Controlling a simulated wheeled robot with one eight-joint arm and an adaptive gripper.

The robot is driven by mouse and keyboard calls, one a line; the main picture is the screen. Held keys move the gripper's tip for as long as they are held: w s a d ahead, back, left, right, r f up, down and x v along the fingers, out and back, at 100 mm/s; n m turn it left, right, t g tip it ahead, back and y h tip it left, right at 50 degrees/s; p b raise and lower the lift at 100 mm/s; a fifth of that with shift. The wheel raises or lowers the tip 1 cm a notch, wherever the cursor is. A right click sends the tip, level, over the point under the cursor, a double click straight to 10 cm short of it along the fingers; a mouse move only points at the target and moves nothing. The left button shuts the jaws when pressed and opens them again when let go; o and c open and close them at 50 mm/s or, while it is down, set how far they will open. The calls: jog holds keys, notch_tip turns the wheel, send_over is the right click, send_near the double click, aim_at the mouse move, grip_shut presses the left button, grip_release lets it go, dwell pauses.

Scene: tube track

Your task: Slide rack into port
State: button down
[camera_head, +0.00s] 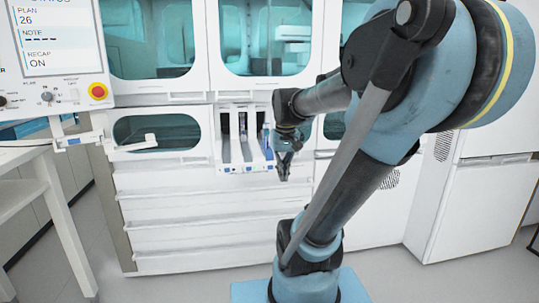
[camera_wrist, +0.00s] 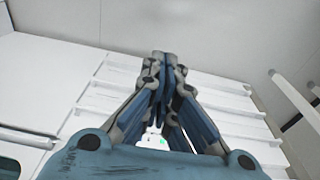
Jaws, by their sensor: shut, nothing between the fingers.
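The port (camera_head: 232,112) is an open bay in the front of a large white machine, with several narrow upright lanes. Slim white racks (camera_head: 247,150) seem to stand in it, with dark and bluish tubes between the white walls and small blue marks along the front lip. I cannot tell one rack from the lane walls or how deep it sits. My gripper (camera_head: 283,172) points down just in front of the bay's right side, its fingers together and empty. In the wrist view my gripper (camera_wrist: 162,62) shows its fingertips meeting, with no rack between them.
White drawer fronts (camera_head: 205,215) lie below the bay. A control panel (camera_head: 55,50) with a red button hangs at upper left, above a white table (camera_head: 28,175). A white cabinet (camera_head: 475,210) stands at right. The grey floor in front is partly clear.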

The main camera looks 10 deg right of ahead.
aim_at(270, 152)
jog(key=w+r+g, duration=0.1)
jog(key=w+r, duration=0.3)
jog(key=w, duration=0.6)
jog(key=w+r, duration=0.4)
jog(key=w, duration=0.6)
jog(key=w+f, duration=0.1)
jog(key=f, duration=0.5)
jog(key=w+f, duration=0.1)
jog(key=f, duration=0.2)
jog(key=shift+w+a+f, duration=0.1)
jog(key=shift+w+f, duration=0.25)
jog(key=shift+w, duration=0.75)
